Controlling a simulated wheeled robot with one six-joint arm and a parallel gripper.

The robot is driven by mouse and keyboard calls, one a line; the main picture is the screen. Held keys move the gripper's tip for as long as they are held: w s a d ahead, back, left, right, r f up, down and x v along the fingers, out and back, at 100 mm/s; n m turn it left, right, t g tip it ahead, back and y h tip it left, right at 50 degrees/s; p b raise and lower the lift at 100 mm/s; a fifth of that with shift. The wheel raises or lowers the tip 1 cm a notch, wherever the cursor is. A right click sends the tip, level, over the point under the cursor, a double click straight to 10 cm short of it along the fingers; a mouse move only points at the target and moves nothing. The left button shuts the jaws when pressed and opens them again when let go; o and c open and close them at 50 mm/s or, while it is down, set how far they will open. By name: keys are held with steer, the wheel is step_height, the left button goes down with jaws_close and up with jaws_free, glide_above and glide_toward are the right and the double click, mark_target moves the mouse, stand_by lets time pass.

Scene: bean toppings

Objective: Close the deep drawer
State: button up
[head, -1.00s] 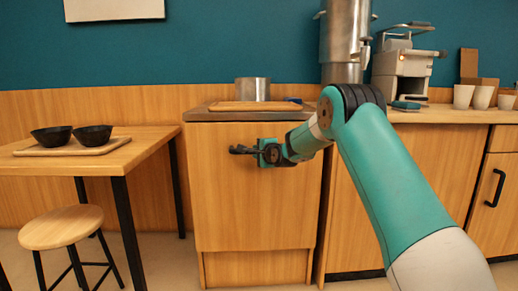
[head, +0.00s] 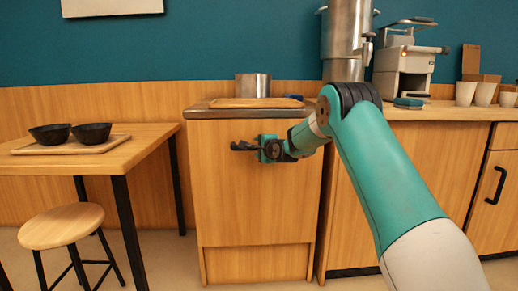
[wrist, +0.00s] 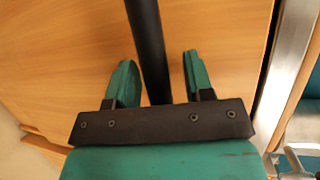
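The deep drawer has a broad plain wooden front (head: 225,205) in the cabinet left of centre in the head view. How far it stands out from the cabinet is hard to tell from straight ahead. Its black bar handle (head: 241,146) is partly hidden by my gripper (head: 262,149), which reaches in from the right at the upper part of the front. In the wrist view the handle (wrist: 146,45) runs between the two green fingers of my gripper (wrist: 158,70). The fingers are apart, with a visible gap on each side of the bar.
A wooden table (head: 140,150) with two black bowls on a tray stands left, with a round stool (head: 62,225) before it. A metal pot (head: 253,86) and wooden board (head: 255,103) lie on the cabinet top. The right counter holds a coffee machine (head: 403,70) and cups.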

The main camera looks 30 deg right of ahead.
steer(key=p+v, duration=0.3)
steer(key=v, duration=1.4)
steer(key=shift+s, duration=0.25)
steer(key=shift+d, duration=0.1)
